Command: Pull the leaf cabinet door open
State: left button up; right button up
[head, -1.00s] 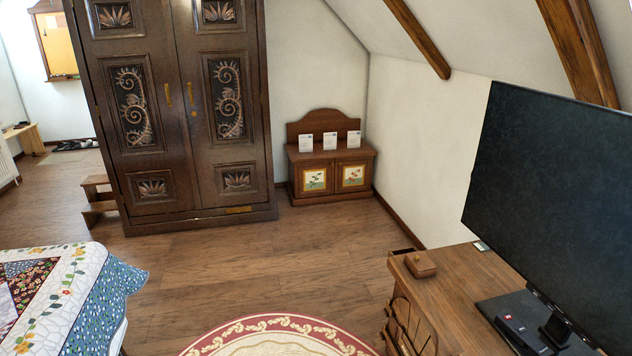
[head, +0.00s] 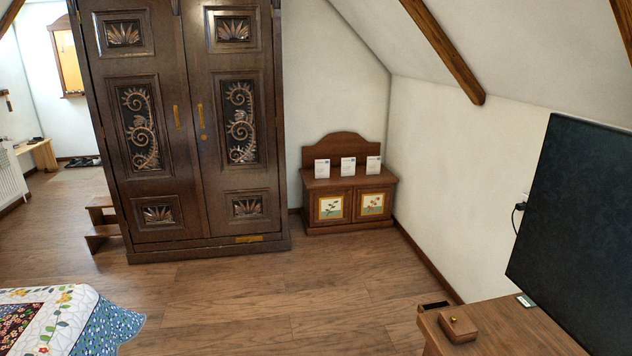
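A low brown wooden cabinet (head: 349,182) stands against the back wall, right of the armoire. It has two shut doors side by side, each with a pale panel painted with a plant: the left door (head: 331,207) and the right door (head: 373,204). The paintings are too small to tell which shows leaves. The tall dark armoire (head: 189,130) has two shut doors with carved leaf-like reliefs and brass handles. Neither gripper is in view.
Three white cards (head: 348,167) stand on the low cabinet. A wooden desk (head: 505,332) with a small box (head: 458,326) and a dark screen (head: 575,225) is at the right. A quilted bed (head: 95,325) is at the lower left. The floor (head: 300,280) between is clear.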

aim_at(330, 205)
jog(key=i, duration=4.25)
